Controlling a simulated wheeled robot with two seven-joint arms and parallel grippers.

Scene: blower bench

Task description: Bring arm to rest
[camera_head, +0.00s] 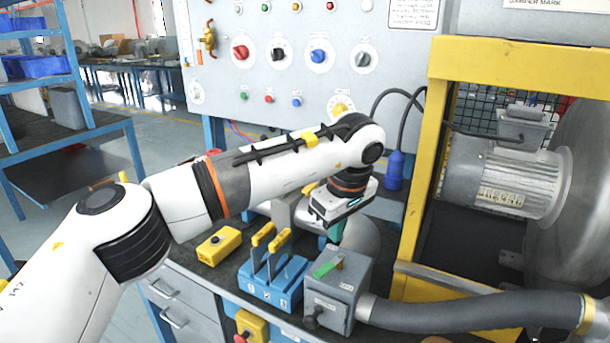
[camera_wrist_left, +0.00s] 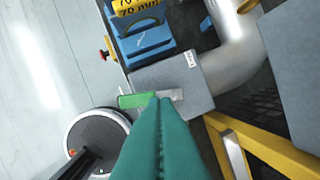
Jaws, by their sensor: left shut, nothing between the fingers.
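My left arm reaches in from the left in the head view. Its left gripper (camera_head: 336,233) points down over the far side of a grey box (camera_head: 350,284) with a green slider (camera_head: 326,268) on top. In the left wrist view the teal fingers of the left gripper (camera_wrist_left: 160,100) lie together with nothing between them. Their tips appear beside the green slider (camera_wrist_left: 134,100) on the grey box (camera_wrist_left: 176,82); whether they touch it I cannot tell. My right gripper is out of view.
A blue lever unit (camera_head: 273,283) with yellow handles stands left of the box. A grey hose (camera_head: 470,312) runs right from the box. A yellow frame (camera_head: 418,180) with a motor (camera_head: 500,180) stands right. A knob panel (camera_head: 290,90) is behind.

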